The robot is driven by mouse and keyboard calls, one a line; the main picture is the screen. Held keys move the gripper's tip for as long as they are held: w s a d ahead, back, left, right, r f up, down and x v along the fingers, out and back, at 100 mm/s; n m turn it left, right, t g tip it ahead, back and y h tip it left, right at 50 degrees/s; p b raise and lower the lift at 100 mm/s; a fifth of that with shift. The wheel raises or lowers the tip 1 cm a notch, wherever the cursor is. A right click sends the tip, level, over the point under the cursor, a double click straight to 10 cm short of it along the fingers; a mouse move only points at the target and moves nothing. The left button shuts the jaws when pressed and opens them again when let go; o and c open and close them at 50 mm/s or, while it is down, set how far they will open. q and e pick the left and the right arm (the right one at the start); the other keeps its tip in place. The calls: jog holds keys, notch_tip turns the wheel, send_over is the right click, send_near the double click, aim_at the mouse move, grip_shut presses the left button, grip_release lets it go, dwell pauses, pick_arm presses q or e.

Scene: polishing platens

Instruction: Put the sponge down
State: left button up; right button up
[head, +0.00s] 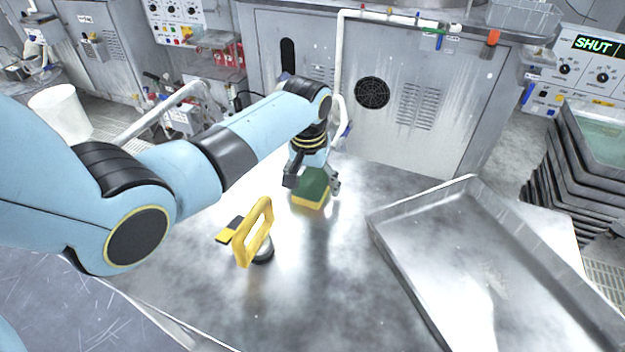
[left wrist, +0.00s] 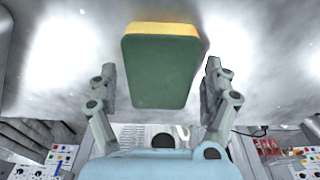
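The sponge (head: 311,191), green on top with a yellow layer below, appears to rest on the steel table (head: 345,250) near its back edge. My left gripper (head: 313,183) is over it, fingers pointing down on either side. In the left wrist view the sponge (left wrist: 160,70) lies between the two fingers of the left gripper (left wrist: 160,84), with a narrow gap on each side, so the gripper is open around it. The sponge's underside is hidden. My right gripper is not in view.
A yellow-handled tool (head: 256,232) stands on the table in front and left of the sponge. A large shallow metal tray (head: 395,275) takes up the right side. The table between them is clear. A grey cabinet (head: 400,75) stands behind.

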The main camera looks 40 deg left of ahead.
aim_at(310, 186)
pick_arm(q)
notch_tip(310, 186, up, 12)
jog(key=s+p, duration=0.1)
jog(key=shift+s+d+r, duration=0.15)
jog(key=shift+s, duration=0.05)
dwell(0.3)
dwell(0.5)
